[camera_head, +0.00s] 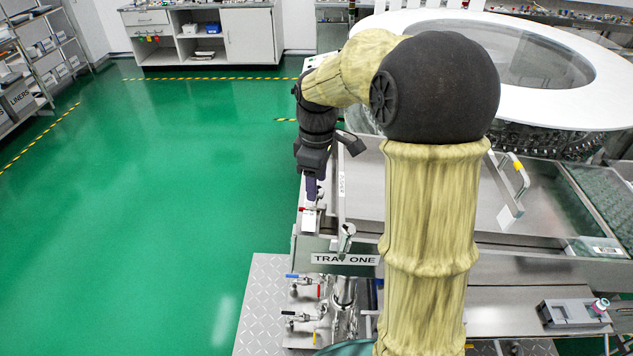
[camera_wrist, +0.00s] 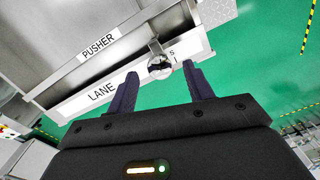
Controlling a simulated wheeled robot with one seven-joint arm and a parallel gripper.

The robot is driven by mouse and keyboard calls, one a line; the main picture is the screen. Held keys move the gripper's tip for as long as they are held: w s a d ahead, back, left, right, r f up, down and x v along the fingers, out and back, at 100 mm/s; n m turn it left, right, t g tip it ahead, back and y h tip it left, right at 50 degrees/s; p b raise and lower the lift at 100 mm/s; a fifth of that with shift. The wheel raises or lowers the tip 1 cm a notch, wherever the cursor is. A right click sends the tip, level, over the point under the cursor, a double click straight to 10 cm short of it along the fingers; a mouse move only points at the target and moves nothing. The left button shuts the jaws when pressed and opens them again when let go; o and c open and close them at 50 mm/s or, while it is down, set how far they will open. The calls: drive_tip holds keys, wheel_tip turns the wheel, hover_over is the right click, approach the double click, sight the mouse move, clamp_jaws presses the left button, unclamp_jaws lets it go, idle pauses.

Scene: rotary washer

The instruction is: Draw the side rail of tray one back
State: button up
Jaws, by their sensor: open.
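Tray one is the metal tray whose front plate reads TRAY ONE (camera_head: 345,259). A long upright metal rail (camera_head: 341,195) with a small label runs along its left side. In the wrist view, a rail (camera_wrist: 75,66) is labelled PUSHER, and a white strip (camera_wrist: 75,103) beside it reads LANE. A round shiny knob (camera_wrist: 160,68) on a short stem stands at these strips. My gripper (camera_head: 312,196) points down at the tray's left edge. In the wrist view its fingers (camera_wrist: 164,74) are open, with the knob between their tips in the picture. I cannot tell whether they touch it.
A metal handle with a yellow part (camera_head: 520,172) stands on the right of the tray. Valves and pipes (camera_head: 303,318) sit below the front. The round white-rimmed washer (camera_head: 600,95) is behind. Green floor (camera_head: 150,200) is clear to the left. My arm hides part of the tray.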

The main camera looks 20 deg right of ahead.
drive_tip(key=shift+f, duration=0.85)
